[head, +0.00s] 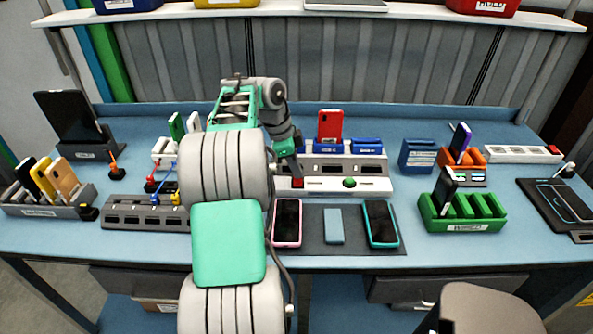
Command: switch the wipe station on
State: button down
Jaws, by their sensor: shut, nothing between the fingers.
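A white station (325,186) stands at the middle of the bench, with a red square (298,183) on its front left and a green round button (349,183) to the right of it. No readable label shows whether it is the wipe station. A red phone (330,124) stands upright at its back, beside blue blocks (367,146). My gripper (297,172) is shut and empty, pointing down just over the red square. I cannot tell whether its tip touches it. My arm hides part of the station's left side.
A dark mat (352,245) with several phones lies in front of the station. A grey slotted rack (145,216) is at left, and a green rack (462,212) is at right. A shelf (420,11) runs above the back.

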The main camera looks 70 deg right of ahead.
jog(key=shift+f, duration=0.1)
jog(key=shift+d+f+b, duration=0.15)
jog(key=shift+f+b, duration=0.2)
jog(key=shift+w+d, duration=0.1)
jog(key=shift+d, duration=0.1)
jog(key=shift+a+f, duration=0.1)
